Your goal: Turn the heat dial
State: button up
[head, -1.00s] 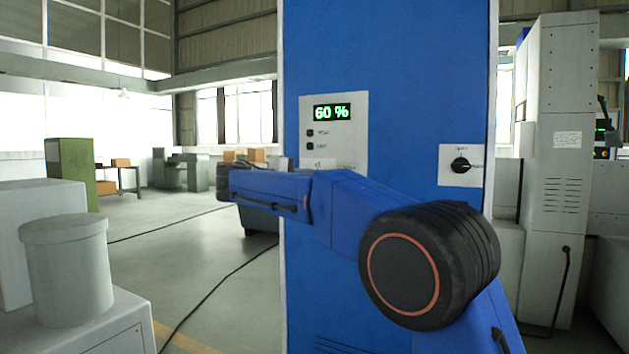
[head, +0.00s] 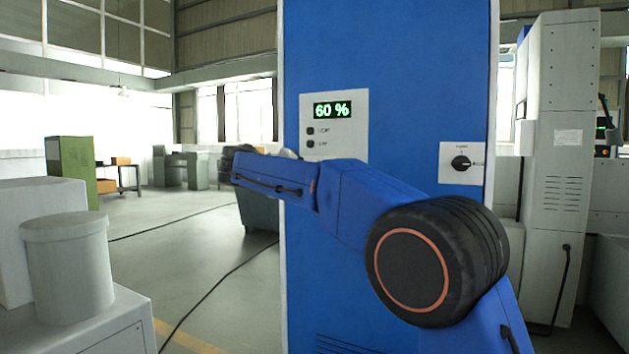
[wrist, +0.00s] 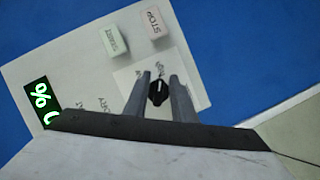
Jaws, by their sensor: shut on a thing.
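A small black dial (wrist: 158,92) sits on a white label plate in the wrist view, its lettering too small to read surely. My gripper (wrist: 160,75) has one finger on each side of the dial and is shut on it. In the head view my arm hides the gripper and this dial. The white control panel (head: 360,125) on the blue cabinet carries a display (head: 332,110) reading 60 %. The display's edge also shows in the wrist view (wrist: 41,102).
A green START button (wrist: 112,41) and a pale red STOP button (wrist: 154,23) lie close beyond the fingers. Another black rotary knob (head: 460,162) is on a separate plate at the cabinet's right. A grey drum (head: 66,270) stands at left. Cables cross the floor.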

jog(key=shift+r, duration=0.1)
jog(key=o, duration=0.7)
jog(key=shift+w+a, duration=0.1)
jog(key=v, duration=1.7)
jog(key=shift+a, duration=0.1)
